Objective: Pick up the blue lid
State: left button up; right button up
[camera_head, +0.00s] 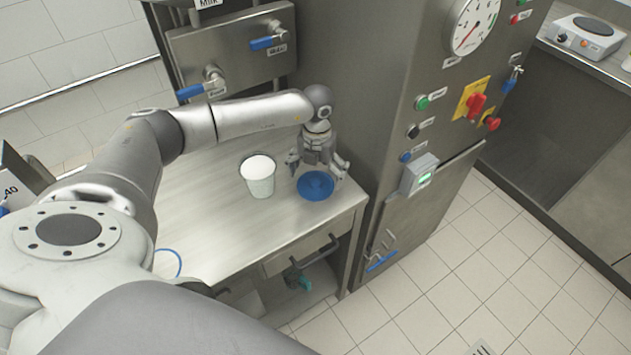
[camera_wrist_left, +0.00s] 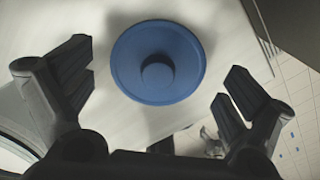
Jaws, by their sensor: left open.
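The blue lid (camera_head: 316,185) is a round disc lying on the steel table near its right end. In the left wrist view the blue lid (camera_wrist_left: 158,62) shows from above with a round knob in its middle. My left gripper (camera_head: 319,172) is above the lid, fingers pointing down. In the left wrist view the left gripper (camera_wrist_left: 155,85) is open, with one finger on each side of the lid and gaps between. It holds nothing. My right gripper is not in view.
A white-filled cup (camera_head: 260,186) stands on the table (camera_head: 215,240) just left of the lid. A tall steel cabinet (camera_head: 355,100) with gauge and buttons rises to the right. Valves with blue handles (camera_head: 268,43) are on the machine behind. The table's front left is mostly clear.

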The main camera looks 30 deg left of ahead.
pick_arm(q)
jog(key=shift+f, duration=0.55)
jog(key=c, duration=1.1)
jog(key=shift+s, duration=0.1)
jog(key=shift+c, duration=1.2)
jog(key=shift+s, duration=0.1)
jog(key=shift+c, duration=0.9)
